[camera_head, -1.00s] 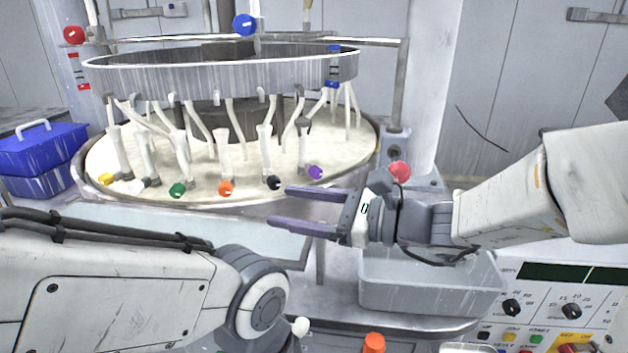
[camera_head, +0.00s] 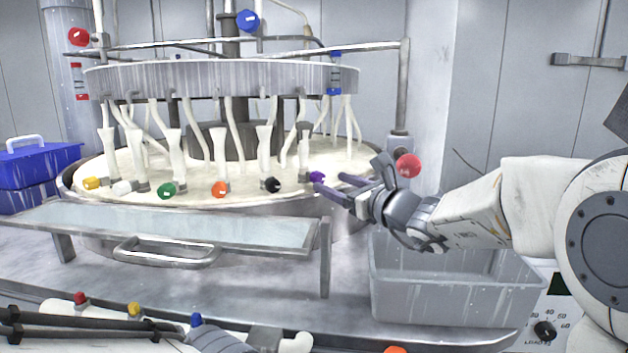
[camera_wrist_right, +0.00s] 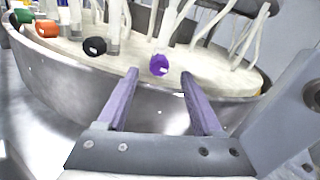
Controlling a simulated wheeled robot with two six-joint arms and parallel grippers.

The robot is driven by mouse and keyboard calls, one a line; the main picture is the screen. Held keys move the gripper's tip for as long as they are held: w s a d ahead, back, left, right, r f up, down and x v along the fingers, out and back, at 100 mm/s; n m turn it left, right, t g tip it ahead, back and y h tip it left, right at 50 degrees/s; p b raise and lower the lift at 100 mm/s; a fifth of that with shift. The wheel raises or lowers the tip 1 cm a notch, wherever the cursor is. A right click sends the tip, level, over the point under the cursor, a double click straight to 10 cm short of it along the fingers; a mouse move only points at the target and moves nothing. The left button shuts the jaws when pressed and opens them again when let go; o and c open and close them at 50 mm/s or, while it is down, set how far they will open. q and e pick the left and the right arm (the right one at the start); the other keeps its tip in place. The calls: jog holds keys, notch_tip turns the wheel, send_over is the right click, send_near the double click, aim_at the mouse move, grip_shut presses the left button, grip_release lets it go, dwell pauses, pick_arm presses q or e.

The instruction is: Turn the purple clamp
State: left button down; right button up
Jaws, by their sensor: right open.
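The purple clamp (camera_head: 316,177) is a small knob at the front right rim of the round white platen. It also shows in the right wrist view (camera_wrist_right: 159,65), ahead of and between the fingers. My right gripper (camera_head: 331,186) is open and empty, its purple-grey fingers close to the clamp. In the right wrist view the gripper (camera_wrist_right: 155,85) has a wide gap between its fingertips, with the clamp just beyond them. I cannot tell if anything touches.
A black clamp (camera_head: 271,185) sits left of the purple one, then orange (camera_head: 220,189), green (camera_head: 167,190), white and yellow clamps. A red knob (camera_head: 408,166) stands right of the gripper. A grey bin (camera_head: 450,300) is below my right arm. A glass-topped stand (camera_head: 180,226) is in front.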

aim_at(321, 178)
jog(key=p+x, duration=0.1)
jog(key=x, duration=0.6)
jog(key=shift+w+a, duration=0.1)
jog(key=shift+w, duration=0.1)
